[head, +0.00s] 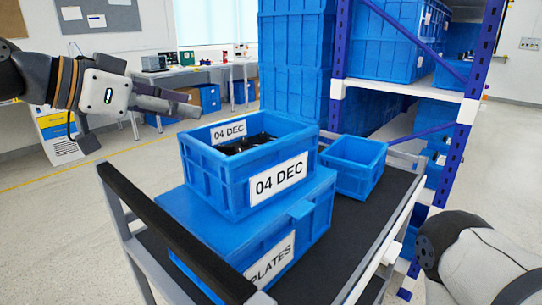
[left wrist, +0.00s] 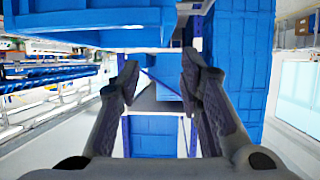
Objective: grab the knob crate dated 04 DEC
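The blue knob crate (head: 235,185) has white labels reading 04 DEC on its front and inner back wall. It holds dark objects, likely the knobs. It sits on a larger blue box (head: 296,226) with a partly visible label reading PLATES, on a cart. My left gripper (head: 188,103) is at the crate's upper left, above its rim and apart from it. Its fingers are spread and empty in the left wrist view (left wrist: 160,75). A blue container edge (left wrist: 85,38) shows at upper left there; I cannot tell which one it is. My right gripper is out of view.
A small open blue bin (head: 353,168) stands beside the crate on the dark cart shelf (head: 335,240). The cart's black handle (head: 170,230) runs along the near left. A blue-and-white rack (head: 400,85) with stacked blue crates (head: 294,70) stands behind.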

